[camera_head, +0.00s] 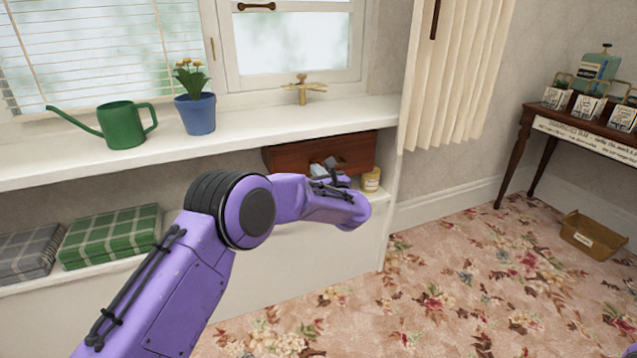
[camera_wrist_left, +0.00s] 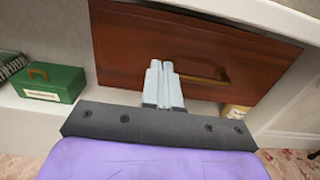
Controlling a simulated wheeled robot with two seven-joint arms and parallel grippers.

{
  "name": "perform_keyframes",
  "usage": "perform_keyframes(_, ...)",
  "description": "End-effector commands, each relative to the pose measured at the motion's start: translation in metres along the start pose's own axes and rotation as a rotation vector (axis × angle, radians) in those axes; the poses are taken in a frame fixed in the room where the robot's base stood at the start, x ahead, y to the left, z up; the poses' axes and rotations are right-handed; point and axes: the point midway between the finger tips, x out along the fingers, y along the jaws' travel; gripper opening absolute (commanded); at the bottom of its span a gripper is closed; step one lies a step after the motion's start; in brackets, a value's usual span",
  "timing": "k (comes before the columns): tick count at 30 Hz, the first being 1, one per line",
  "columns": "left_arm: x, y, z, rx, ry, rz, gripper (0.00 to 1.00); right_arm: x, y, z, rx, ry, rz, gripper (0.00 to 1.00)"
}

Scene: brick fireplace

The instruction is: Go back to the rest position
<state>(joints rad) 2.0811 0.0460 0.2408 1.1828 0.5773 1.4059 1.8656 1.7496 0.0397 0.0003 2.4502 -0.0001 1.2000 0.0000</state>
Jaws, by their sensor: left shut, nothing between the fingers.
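My left arm reaches from the bottom of the head view toward the lower shelf under the window sill. My left gripper (camera_head: 318,168) is at the front of a brown wooden drawer box (camera_head: 290,160). In the left wrist view the two pale fingers of my left gripper (camera_wrist_left: 163,68) are together with nothing between them. They point at the drawer front (camera_wrist_left: 135,45), just left of its brass handle (camera_wrist_left: 208,78). I cannot tell whether the fingertips touch the wood. My right gripper is not in view.
A green box (camera_wrist_left: 50,83) stands left of the drawer box. A yellow-labelled jar (camera_head: 371,181) is at its right. A green watering can (camera_head: 122,126) and a blue flowerpot (camera_head: 196,114) stand on the sill (camera_head: 240,132) above.

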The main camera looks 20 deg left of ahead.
Motion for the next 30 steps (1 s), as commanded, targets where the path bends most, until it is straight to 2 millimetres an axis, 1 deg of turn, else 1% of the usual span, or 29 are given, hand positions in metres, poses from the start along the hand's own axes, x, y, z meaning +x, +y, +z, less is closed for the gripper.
perform_keyframes(1,-0.016,-0.002,0.002,0.002,0.002,-0.005,0.00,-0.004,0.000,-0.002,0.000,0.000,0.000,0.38)
perform_keyframes(3,-0.033,-0.001,0.001,0.003,0.003,-0.004,0.00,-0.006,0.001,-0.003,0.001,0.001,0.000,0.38)
perform_keyframes(6,-0.053,0.000,0.000,0.002,0.003,-0.002,0.00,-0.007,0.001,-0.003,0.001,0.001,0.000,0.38)
perform_keyframes(9,-0.064,0.001,-0.001,0.001,0.003,0.002,0.00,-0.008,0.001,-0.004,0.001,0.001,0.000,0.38)
perform_keyframes(12,-0.070,0.002,-0.002,0.001,0.003,0.002,0.00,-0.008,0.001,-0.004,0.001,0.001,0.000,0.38)
perform_keyframes(17,-0.071,0.002,-0.003,0.025,0.004,0.002,0.00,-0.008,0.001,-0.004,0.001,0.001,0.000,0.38)
perform_keyframes(19,-0.071,0.000,-0.003,0.128,0.005,-0.008,0.00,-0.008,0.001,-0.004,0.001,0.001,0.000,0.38)
perform_keyframes(20,-0.071,-0.003,-0.003,0.206,0.002,-0.022,0.00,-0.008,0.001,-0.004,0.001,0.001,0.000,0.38)
perform_keyframes(21,-0.075,-0.006,-0.010,0.358,-0.001,-0.058,0.00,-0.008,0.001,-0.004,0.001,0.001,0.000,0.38)
perform_keyframes(23,-0.085,-0.006,-0.032,0.671,-0.016,-0.137,0.00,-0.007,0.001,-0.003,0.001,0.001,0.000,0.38)
perform_keyframes(24,-0.094,-0.001,-0.056,0.919,-0.030,-0.203,0.00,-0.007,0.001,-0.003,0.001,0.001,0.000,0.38)
perform_keyframes(25,-0.102,0.005,-0.079,1.115,-0.042,-0.260,0.00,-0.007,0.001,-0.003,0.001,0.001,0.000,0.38)
perform_keyframes(26,-0.112,0.015,-0.104,1.307,-0.055,-0.322,0.00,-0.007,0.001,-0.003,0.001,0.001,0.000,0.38)
perform_keyframes(27,-0.125,0.029,-0.136,1.537,-0.076,-0.405,0.00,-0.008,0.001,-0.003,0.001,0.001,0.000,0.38)
perform_keyframes(29,-0.147,0.055,-0.180,1.828,-0.111,-0.531,0.00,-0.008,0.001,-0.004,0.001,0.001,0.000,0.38)
perform_keyframes(30,-0.162,0.074,-0.207,2.000,-0.138,-0.621,0.00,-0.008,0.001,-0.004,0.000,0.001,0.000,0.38)
